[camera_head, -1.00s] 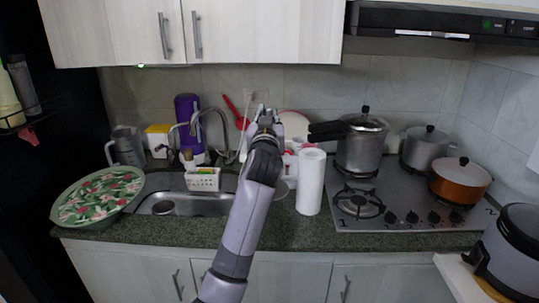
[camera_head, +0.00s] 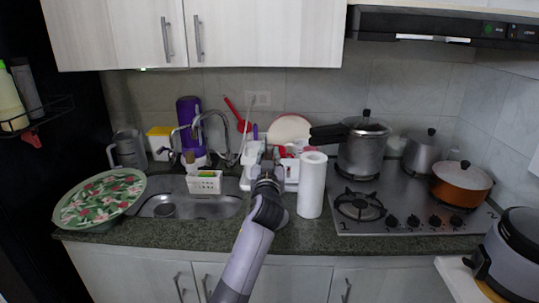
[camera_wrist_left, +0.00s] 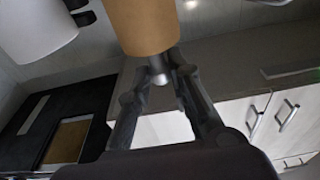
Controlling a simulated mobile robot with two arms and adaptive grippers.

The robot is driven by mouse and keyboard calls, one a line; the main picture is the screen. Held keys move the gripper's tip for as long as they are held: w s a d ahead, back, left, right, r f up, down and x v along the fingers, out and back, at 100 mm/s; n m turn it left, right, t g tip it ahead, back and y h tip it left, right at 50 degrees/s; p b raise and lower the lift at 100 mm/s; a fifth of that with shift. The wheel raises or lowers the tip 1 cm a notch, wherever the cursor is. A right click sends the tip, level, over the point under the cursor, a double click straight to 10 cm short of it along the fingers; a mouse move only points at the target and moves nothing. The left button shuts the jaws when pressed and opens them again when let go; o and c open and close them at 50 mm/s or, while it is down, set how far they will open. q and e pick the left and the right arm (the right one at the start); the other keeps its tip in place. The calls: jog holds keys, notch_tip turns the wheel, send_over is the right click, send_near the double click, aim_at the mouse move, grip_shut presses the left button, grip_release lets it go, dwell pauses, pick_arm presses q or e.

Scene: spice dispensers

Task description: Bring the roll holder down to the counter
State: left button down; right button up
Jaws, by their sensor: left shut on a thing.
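My left gripper (camera_head: 265,174) is low over the counter between the sink and the white paper roll. In the left wrist view its fingers (camera_wrist_left: 160,76) are shut on the silver knob (camera_wrist_left: 158,66) of a brown cylinder (camera_wrist_left: 145,22), which I take for the roll holder. The cylinder's far end is cut off by the picture edge. The gripper hides most of it in the head view, so I cannot tell whether it touches the counter. The white paper roll (camera_head: 312,187) stands upright to the right of the gripper. My right gripper is not in view.
The sink (camera_head: 222,207) is left of the gripper. A white dish rack (camera_head: 247,165) stands behind it. The stove (camera_head: 402,205) with a pressure cooker (camera_head: 362,148) is on the right. The dark counter front (camera_head: 255,238) is mostly clear.

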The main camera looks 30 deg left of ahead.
pick_arm(q)
jog(key=shift+f, duration=0.1)
jog(key=c, duration=1.5)
grip_release()
jog(key=shift+o, duration=0.2)
jog(key=shift+r, duration=0.2)
jog(key=b+v, duration=0.2)
jog(key=v, duration=1)
jog(key=shift+f, duration=0.1)
